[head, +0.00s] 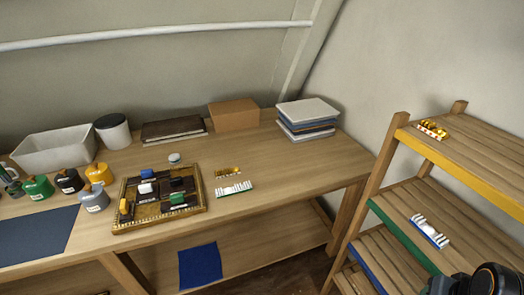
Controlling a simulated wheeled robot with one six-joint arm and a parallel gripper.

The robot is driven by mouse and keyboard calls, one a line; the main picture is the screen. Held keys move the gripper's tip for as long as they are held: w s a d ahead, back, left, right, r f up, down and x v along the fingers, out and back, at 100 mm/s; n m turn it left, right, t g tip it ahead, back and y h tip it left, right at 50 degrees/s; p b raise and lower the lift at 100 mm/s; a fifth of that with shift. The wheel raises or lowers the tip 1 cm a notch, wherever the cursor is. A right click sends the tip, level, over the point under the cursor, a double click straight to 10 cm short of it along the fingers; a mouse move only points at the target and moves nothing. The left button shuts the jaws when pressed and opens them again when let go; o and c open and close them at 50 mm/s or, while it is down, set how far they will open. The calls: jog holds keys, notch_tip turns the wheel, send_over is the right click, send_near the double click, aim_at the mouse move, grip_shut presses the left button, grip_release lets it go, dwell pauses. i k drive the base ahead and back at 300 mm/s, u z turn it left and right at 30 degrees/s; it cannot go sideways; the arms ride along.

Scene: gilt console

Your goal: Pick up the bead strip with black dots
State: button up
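Several small bead strips show, but black dots cannot be made out on any of them at this size. A yellow-brown strip (228,173) with darker specks lies on the wooden table, right of the gilt tray. A white strip (233,188) with a greenish edge lies just in front of it. A yellow and red strip (432,129) is on the top shelf of the rack at right. A white strip with a blue edge (428,231) is on the shelf below. Dark parts of my arm show at the bottom right corner; my gripper's fingers are not seen.
The gilt tray (205,207) holds small coloured blocks. Jars (93,199), a white bin (57,151), a cardboard box (234,115) and a stack of books (308,118) stand around it. The table's right part is clear. The stepped wooden rack (473,148) stands at right.

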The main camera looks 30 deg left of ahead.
aim_at(228, 172)
jog(key=u, duration=1.85)
